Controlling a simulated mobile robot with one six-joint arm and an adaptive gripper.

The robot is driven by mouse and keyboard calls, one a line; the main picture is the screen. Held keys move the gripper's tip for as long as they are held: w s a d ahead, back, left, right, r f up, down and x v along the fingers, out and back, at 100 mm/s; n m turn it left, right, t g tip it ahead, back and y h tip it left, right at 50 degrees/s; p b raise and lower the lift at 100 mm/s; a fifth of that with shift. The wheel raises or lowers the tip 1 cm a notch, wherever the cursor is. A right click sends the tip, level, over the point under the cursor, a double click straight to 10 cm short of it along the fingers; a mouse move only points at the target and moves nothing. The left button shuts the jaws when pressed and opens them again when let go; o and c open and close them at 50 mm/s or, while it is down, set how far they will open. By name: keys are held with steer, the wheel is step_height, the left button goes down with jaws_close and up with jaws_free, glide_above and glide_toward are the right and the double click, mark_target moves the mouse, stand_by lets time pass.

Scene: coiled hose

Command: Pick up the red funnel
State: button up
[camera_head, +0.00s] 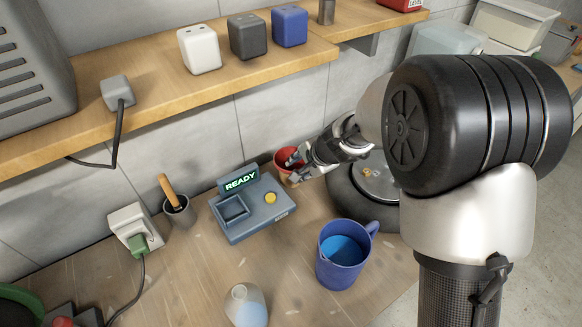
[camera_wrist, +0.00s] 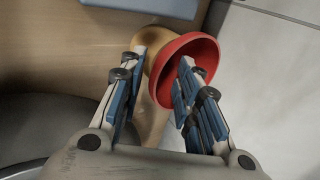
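The red funnel (camera_head: 281,157) stands at the back of the workbench near the wall, partly hidden by my gripper (camera_head: 292,170). In the wrist view the funnel (camera_wrist: 205,51) shows its wide round mouth towards the camera. My gripper (camera_wrist: 162,62) is open there, with nothing pinched between its fingers. The right finger overlaps the funnel's mouth and the left finger lies outside its left rim. I cannot tell whether either finger touches it. A tan round part (camera_wrist: 157,62) shows beside and behind the funnel between the fingers.
A blue-grey device with a READY display (camera_head: 241,181) stands left of the funnel. A blue mug (camera_head: 342,262) is in front, and a dark round object (camera_head: 345,197) lies under my arm. A wooden shelf (camera_head: 150,95) runs above the bench.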

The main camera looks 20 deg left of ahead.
steer(key=shift+r, duration=0.15)
steer(key=shift+c, duration=0.2)
jaws_close()
